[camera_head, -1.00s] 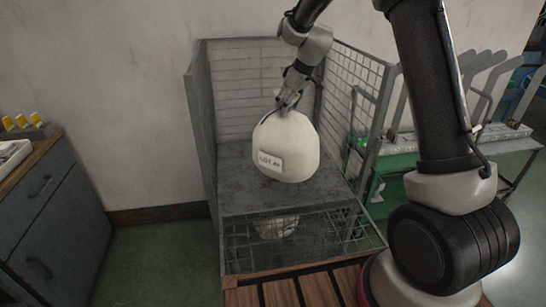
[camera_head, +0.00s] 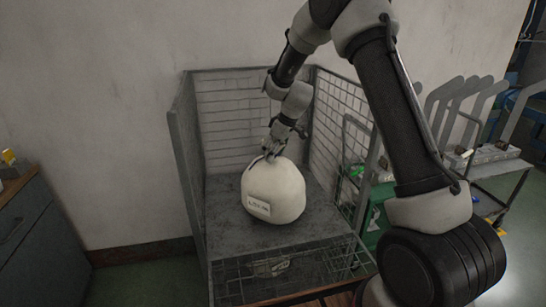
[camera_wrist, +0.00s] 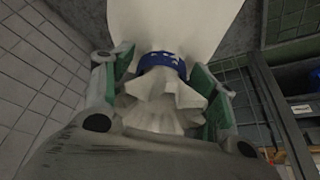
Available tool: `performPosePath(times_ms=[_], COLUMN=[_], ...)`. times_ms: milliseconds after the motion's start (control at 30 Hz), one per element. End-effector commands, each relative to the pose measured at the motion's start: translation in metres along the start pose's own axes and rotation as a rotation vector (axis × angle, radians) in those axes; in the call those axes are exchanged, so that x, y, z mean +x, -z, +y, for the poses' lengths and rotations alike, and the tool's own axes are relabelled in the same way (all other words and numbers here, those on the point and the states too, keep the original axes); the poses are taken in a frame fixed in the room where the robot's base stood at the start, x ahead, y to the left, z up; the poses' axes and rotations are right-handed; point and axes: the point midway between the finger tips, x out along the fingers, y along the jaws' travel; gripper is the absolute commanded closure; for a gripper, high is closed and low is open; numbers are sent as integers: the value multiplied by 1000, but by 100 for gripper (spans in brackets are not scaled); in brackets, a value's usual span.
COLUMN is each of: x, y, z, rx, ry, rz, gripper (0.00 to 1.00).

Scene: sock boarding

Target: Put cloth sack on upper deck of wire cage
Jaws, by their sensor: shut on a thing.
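The cloth sack (camera_head: 274,190) is cream, round and full, with a white label on its front. It is at the upper deck (camera_head: 230,236) of the wire cage (camera_head: 189,150), and its base appears to rest on the grey deck. My gripper (camera_head: 272,153) is above the sack, shut on its gathered neck. In the wrist view the jaws (camera_wrist: 165,100) flank the ruffled neck, and a blue tie (camera_wrist: 162,62) circles it. The sack's body (camera_wrist: 175,22) lies beyond the tie. The sack's far side is hidden.
Mesh walls (camera_head: 340,110) stand at the back and right of the deck. A lower mesh level (camera_head: 285,272) shows under the deck's front edge. A cabinet (camera_head: 35,240) is at left. A rack with upright forms (camera_head: 460,110) and a green crate (camera_head: 376,215) are at right.

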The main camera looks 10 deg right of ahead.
Motion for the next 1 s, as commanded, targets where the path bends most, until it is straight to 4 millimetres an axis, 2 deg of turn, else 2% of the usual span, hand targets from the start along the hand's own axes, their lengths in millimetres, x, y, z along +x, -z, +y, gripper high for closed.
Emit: performPosePath(times_ms=[100,300,333,467,867,1000], x=[14,15,16,16,15,6], y=[-6,-6,-7,-6,-6,-6], z=[0,0,0,0,0,1], rx=[1,0,0,0,0,0], ry=[-1,-2,-1,-1,-1,-2], rz=[0,2,0,0,0,2], gripper=[100,100,37,13,13,13])
